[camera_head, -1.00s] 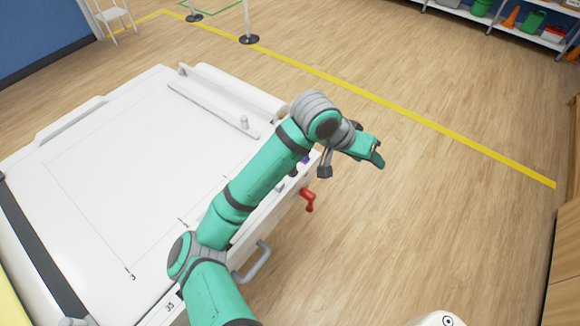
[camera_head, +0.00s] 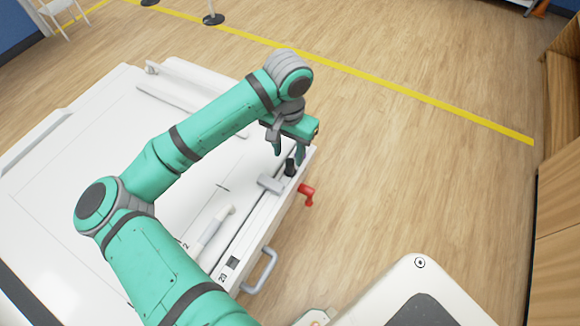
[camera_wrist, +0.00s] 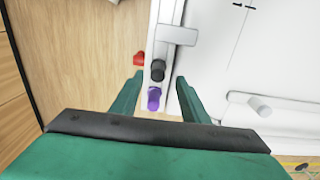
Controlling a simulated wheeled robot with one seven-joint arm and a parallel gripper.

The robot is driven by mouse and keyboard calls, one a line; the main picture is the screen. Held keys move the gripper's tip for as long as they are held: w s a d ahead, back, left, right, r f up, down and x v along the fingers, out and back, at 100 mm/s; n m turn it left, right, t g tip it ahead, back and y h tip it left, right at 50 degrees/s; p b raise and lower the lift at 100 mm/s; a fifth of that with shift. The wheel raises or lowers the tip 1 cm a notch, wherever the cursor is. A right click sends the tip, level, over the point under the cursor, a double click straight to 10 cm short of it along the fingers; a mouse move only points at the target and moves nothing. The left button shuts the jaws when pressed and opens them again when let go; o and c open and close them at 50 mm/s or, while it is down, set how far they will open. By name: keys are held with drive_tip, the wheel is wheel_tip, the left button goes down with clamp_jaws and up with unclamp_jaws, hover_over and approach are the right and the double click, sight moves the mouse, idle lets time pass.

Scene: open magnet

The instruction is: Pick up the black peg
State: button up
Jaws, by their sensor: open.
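The black peg (camera_head: 290,167) stands near the far end of the narrow white ledge along the bed's right edge. My gripper (camera_head: 289,152) is open, pointing down, with its fingertips close to the peg in the head view. In the wrist view the black peg (camera_wrist: 158,70) appears between the two spread fingertips (camera_wrist: 160,79). I cannot tell how far below the fingertips it is. Nothing is held. A purple peg (camera_wrist: 154,98) is right beside the black one, nearer my palm in the wrist view; it is hidden in the head view.
A grey-white latch block (camera_head: 271,184) lies close to the black peg. A red handle (camera_head: 307,194) sticks out from the bed's side, and a grey loop handle (camera_head: 262,270) is nearer. A white cylinder (camera_head: 212,228) lies on the bed. Floor to the right is clear.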

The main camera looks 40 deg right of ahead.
sight(290, 162)
drive_tip(key=shift+s+d+f, duration=0.1)
drive_tip(key=shift+d+f, duration=0.05)
drive_tip(key=shift+f, duration=2.7)
drive_tip(key=shift+c, duration=0.6)
clamp_jaws()
